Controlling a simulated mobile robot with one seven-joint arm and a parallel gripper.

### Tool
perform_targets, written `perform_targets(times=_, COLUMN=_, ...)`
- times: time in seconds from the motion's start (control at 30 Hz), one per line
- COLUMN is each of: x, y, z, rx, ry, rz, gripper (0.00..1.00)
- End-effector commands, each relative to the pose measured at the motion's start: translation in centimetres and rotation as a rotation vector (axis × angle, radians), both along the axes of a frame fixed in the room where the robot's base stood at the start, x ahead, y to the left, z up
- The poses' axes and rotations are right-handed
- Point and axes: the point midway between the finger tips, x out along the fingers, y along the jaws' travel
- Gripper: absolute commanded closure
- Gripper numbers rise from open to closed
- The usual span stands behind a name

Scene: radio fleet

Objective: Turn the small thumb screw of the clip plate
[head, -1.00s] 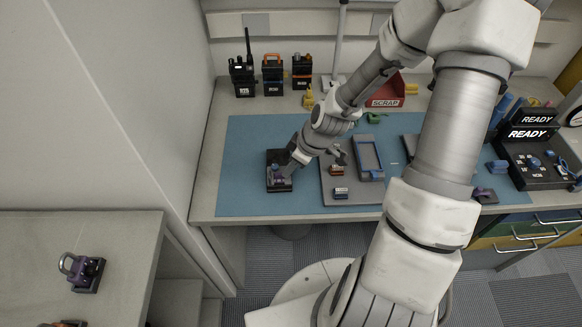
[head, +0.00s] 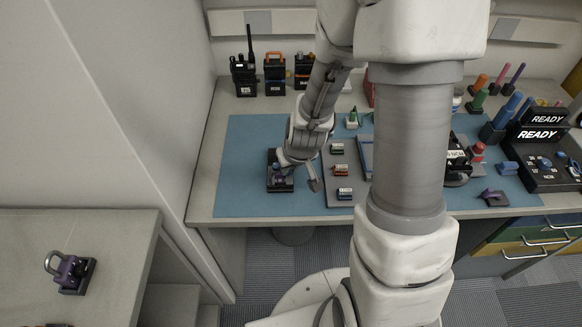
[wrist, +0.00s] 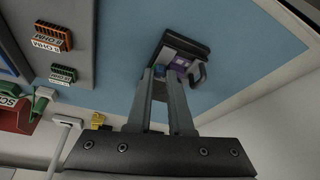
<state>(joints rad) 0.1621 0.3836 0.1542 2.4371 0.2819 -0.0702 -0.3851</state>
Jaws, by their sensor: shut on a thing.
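The clip plate (head: 281,184) is a dark block with a purple part, lying on the left end of the blue mat. In the wrist view its dark base (wrist: 184,45) and purple part (wrist: 181,63) show beyond my fingers, with a dark curved loop at its right. My gripper (head: 279,166) is down at the plate.
A grey tray with small labelled blocks (head: 340,171) lies just right of my gripper. Several radios (head: 243,75) stand at the back. A similar purple piece with a loop (head: 70,272) sits on the left table. The mat's front left is clear.

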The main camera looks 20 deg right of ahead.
Motion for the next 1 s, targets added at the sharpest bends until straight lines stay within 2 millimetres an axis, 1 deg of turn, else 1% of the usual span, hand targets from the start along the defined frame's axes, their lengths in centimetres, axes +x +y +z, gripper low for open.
perform_targets(times=0.2, x=-0.02, y=0.2, z=0.09, rx=0.0, ry=0.001, rz=-0.086, gripper=1.0)
perform_targets(times=0.43, x=-0.01, y=0.16, z=0.04, rx=0.0, ry=0.001, rz=-0.141, gripper=1.0)
perform_targets(times=1.0, x=-0.02, y=0.13, z=-0.03, rx=0.0, ry=0.002, rz=-0.158, gripper=1.0)
